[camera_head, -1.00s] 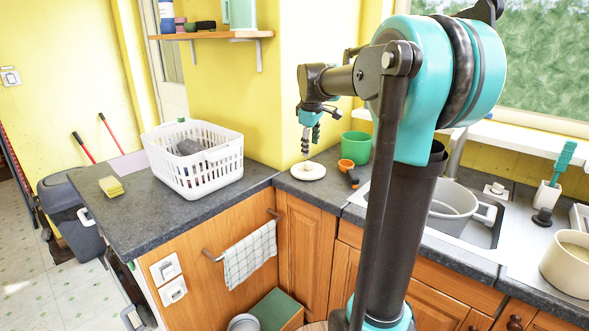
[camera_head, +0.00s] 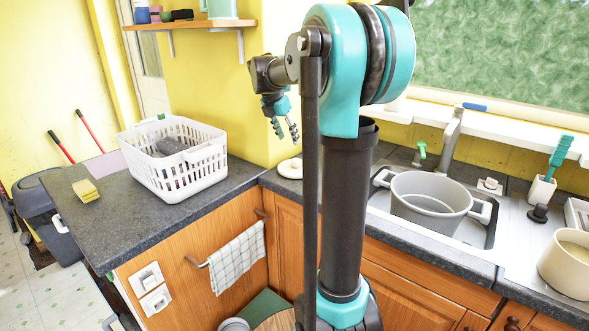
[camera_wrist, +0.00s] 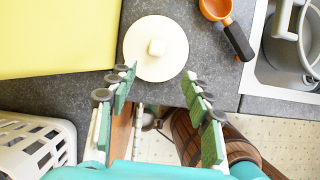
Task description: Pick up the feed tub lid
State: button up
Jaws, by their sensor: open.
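The feed tub lid, a round white disc with a small knob, lies flat on the dark grey counter. In the head view the lid (camera_head: 287,169) is partly hidden behind my arm; the wrist view shows the whole lid (camera_wrist: 140,62) just beyond the fingertips. My gripper (camera_head: 286,138) is open and empty, above the lid and apart from it. In the wrist view my gripper (camera_wrist: 157,76) has its green-padded fingers spread, with the lid's near edge between the tips.
A white basket (camera_head: 165,184) stands left on the counter (camera_head: 125,225); its rim (camera_wrist: 66,127) is near the fingers. An orange scoop (camera_wrist: 214,9) with a dark handle lies right of the lid. A grey pot (camera_head: 428,205) sits at the sink. A yellow wall (camera_wrist: 55,35) rises behind.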

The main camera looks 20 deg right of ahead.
send_over(295, 160)
jog(key=s+a, duration=0.1)
jog(key=f, duration=0.6)
jog(key=shift+s+a+f, duration=0.2)
jog(key=shift+f, duration=0.15)
jog(key=shift+w+x, duration=0.15)
jog(key=shift+x, duration=1.15)
jog(key=shift+w+x, duration=0.1)
jog(key=shift+x, duration=1.2)
jog(key=shift+a, duration=0.15)
jog(key=shift+c, duration=0.6)
grip_shut()
jog(key=shift+r, duration=0.1)
